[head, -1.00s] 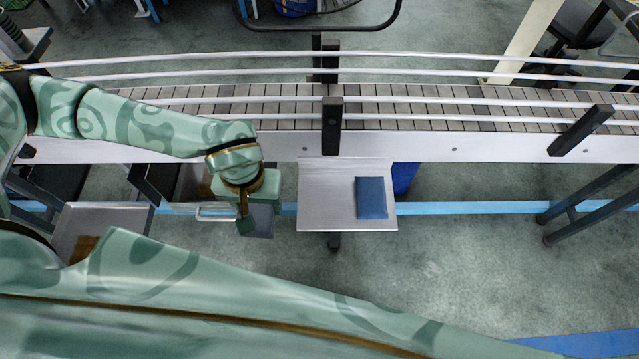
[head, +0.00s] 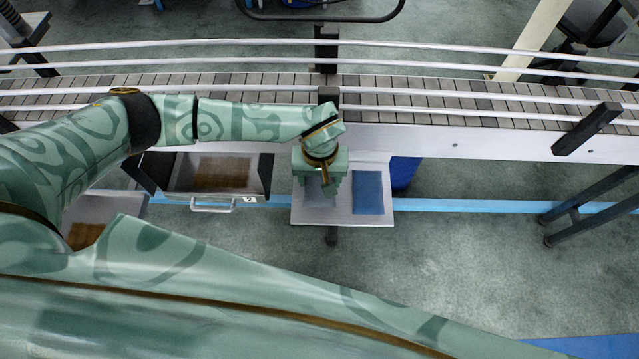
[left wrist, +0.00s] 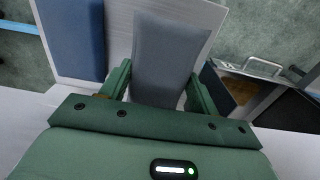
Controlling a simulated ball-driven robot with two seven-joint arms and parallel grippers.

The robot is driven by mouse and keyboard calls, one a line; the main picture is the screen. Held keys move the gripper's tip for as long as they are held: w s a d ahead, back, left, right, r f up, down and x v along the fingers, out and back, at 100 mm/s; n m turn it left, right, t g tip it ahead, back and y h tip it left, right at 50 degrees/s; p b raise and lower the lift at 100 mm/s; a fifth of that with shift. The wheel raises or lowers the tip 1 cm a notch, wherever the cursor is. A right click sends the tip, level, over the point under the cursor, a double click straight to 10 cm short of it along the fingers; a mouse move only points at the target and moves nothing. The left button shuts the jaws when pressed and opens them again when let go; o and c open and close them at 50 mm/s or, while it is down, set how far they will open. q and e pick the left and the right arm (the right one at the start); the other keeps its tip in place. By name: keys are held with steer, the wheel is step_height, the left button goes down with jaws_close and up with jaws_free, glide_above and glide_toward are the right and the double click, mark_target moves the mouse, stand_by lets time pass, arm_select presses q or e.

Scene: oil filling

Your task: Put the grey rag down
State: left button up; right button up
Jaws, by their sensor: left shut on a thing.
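My left gripper (head: 320,190) is over the left part of a small metal shelf (head: 340,217) in front of the conveyor. It is shut on the grey rag (head: 315,194), which is mostly hidden under the gripper in the head view. In the left wrist view the grey rag (left wrist: 167,55) lies flat and extends out between the two fingers (left wrist: 160,85). I cannot tell whether it touches the shelf. A blue rag (head: 368,192) lies on the right part of the shelf, beside the grey rag, and also shows in the left wrist view (left wrist: 72,35). My right gripper is out of view.
The conveyor (head: 450,98) with its rails runs behind the shelf. An open drawer (head: 268,178) with a handle and a brown bottom is left of the shelf. A blue bin (head: 405,172) stands partly hidden right of it. Floor is clear at front right.

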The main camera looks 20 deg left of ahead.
mark_target(319, 182)
arm_select(q)
steer(key=shift+s+f, duration=0.1)
steer(key=shift+f, duration=1.25)
steer(key=shift+f+b, duration=0.2)
steer(key=shift+b, duration=0.15)
steer(key=o, duration=0.9)
step_height(319, 182, up, 12)
steer(key=p, duration=0.3)
steer(key=shift+r, duration=0.2)
